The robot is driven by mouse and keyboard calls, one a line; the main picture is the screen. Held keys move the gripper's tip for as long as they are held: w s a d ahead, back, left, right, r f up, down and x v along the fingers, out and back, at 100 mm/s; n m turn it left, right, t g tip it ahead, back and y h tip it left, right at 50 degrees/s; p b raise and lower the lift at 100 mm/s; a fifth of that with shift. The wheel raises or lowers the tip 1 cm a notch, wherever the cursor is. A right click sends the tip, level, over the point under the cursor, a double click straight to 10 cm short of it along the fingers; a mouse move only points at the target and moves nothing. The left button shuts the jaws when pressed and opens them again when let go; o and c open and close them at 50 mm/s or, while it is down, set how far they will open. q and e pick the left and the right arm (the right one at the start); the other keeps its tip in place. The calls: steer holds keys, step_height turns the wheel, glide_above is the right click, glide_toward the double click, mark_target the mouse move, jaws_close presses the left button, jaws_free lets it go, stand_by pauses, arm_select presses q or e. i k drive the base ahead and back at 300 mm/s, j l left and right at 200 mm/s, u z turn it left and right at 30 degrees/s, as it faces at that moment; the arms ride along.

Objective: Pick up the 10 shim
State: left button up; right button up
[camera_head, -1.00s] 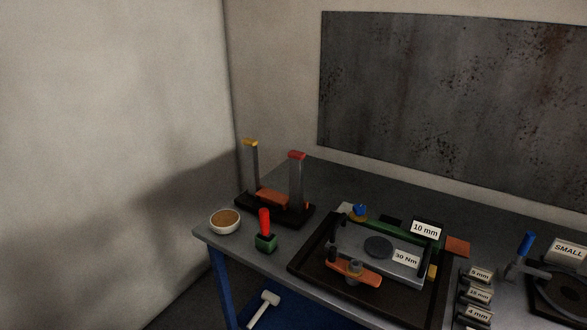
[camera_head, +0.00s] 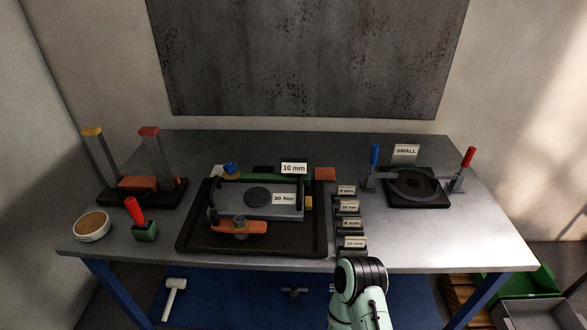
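A column of several small dark slots or blocks with white labels, the shim rack (camera_head: 347,214), stands right of the black tray. The labels are small: the top one (camera_head: 346,190) seems to read 5 mm, and the third (camera_head: 351,223) 4 mm. The front label (camera_head: 354,243) may read 10 mm. The second cannot be read surely. The shims themselves are hard to make out. A larger 10 mm sign (camera_head: 293,168) stands behind the fixture in the tray. A pale green and black link of my arm rises at the bottom, just in front of the rack. No gripper fingers show.
The black tray (camera_head: 188,243) holds a grey fixture with a 30 Nm sign (camera_head: 284,199) and an orange clamp (camera_head: 240,227). A round press marked SMALL (camera_head: 405,152) has blue and red handles. A bowl (camera_head: 92,226) and red-handled stamp (camera_head: 135,211) sit left. Table is clear front right.

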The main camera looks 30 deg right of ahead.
mark_target(350, 243)
steer(key=z, duration=1.55)
